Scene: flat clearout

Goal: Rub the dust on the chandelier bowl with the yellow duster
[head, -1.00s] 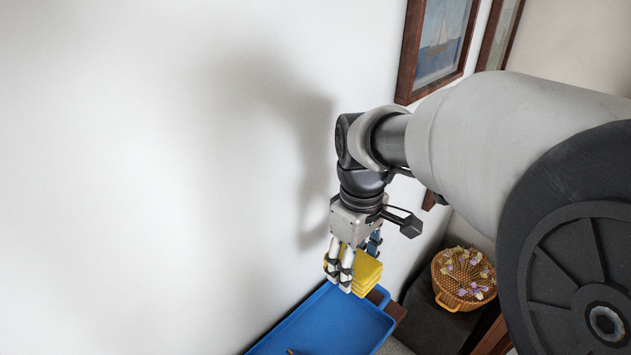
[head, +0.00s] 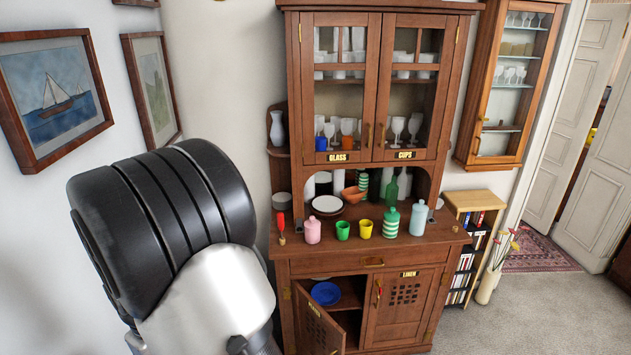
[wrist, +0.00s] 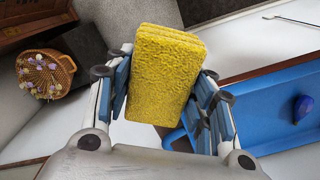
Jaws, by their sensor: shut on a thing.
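The yellow duster (wrist: 166,72), a thick folded pad with a rough surface, is in the wrist view between the fingers of my gripper (wrist: 162,88). The blue-padded fingers are shut on its two sides. The duster is held above the floor, beside a blue tray. The head view shows my arm at the lower left, but the gripper and duster are outside it. The chandelier bowl and its dust are in neither view now.
The blue tray (wrist: 272,92) holds a small dark blue object (wrist: 303,109). A wicker basket (wrist: 62,72) is at left. The head view shows a wooden cabinet (head: 362,268) with its lower left door (head: 318,325) open, a bookcase (head: 466,262), and clear carpet (head: 545,315) at right.

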